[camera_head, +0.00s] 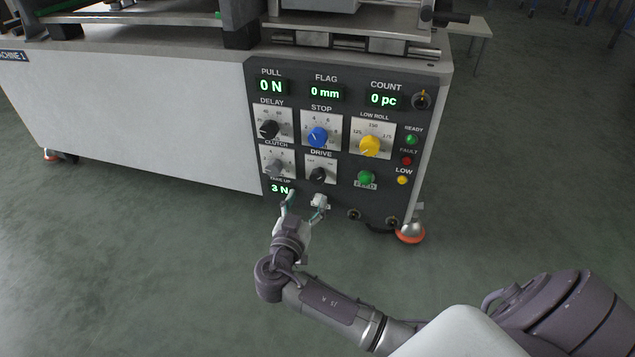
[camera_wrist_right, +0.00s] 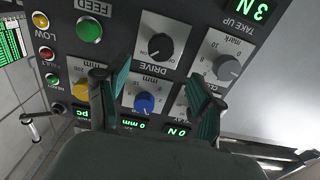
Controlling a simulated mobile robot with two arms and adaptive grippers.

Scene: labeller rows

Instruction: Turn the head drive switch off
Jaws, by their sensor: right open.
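The drive switch (camera_head: 317,175) is a black rotary knob on a pale plate under the label DRIVE, low in the middle of the dark control panel (camera_head: 341,187). In the right wrist view, where the panel appears upside down, the drive switch (camera_wrist_right: 160,46) sits above and between the fingers. My right gripper (camera_head: 304,201) is open and empty, in front of the panel's lower edge, just below the switch in the head view. Its two green-padded fingers also show in the wrist view (camera_wrist_right: 149,88), apart from the switch. My left gripper is not in view.
Nearby are a grey clutch knob (camera_head: 275,167), black delay knob (camera_head: 268,129), blue stop knob (camera_head: 317,137), yellow low roll knob (camera_head: 369,146) and green feed button (camera_head: 366,178). Lamps (camera_head: 406,160) line the right. Open floor (camera_head: 150,270) lies in front.

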